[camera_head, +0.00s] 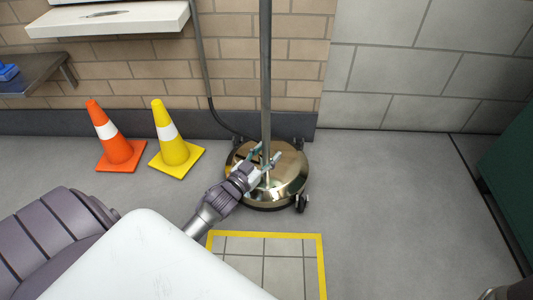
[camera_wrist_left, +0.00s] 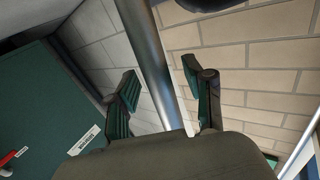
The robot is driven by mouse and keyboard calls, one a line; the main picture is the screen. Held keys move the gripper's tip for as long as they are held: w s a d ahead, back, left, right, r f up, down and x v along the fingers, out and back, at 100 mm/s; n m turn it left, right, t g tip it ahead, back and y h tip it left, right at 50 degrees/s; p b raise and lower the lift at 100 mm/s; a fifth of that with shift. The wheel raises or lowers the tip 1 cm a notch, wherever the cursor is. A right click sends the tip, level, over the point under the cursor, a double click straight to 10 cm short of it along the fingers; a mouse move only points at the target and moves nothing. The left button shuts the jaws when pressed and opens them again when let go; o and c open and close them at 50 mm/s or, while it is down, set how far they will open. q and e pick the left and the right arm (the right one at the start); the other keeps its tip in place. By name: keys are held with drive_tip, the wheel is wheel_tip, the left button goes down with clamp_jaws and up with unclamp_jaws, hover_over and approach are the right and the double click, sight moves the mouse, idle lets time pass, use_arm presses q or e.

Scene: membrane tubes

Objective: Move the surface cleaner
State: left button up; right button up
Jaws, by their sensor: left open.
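The surface cleaner (camera_head: 286,176) has a round, shiny brass-coloured base on small casters and a tall grey pole rising from it. It stands on the floor against the brick wall. My left gripper (camera_head: 265,156) is open just above the base, with its fingers at the lower pole. In the left wrist view the pole (camera_wrist_left: 150,60) runs between the two spread green-padded fingers of my left gripper (camera_wrist_left: 165,98). I cannot tell whether either finger touches the pole.
An orange cone (camera_head: 117,146) and a yellow cone (camera_head: 173,148) stand left of the cleaner. A yellow-bordered tiled square (camera_head: 320,262) lies on the floor in front of it. A dark cable (camera_head: 206,75) hangs behind. A green cabinet (camera_head: 510,165) stands at right, with clear floor between.

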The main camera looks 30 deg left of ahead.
use_arm(q)
drive_tip(key=s, duration=1.2)
drive_tip(key=shift+a, duration=0.25)
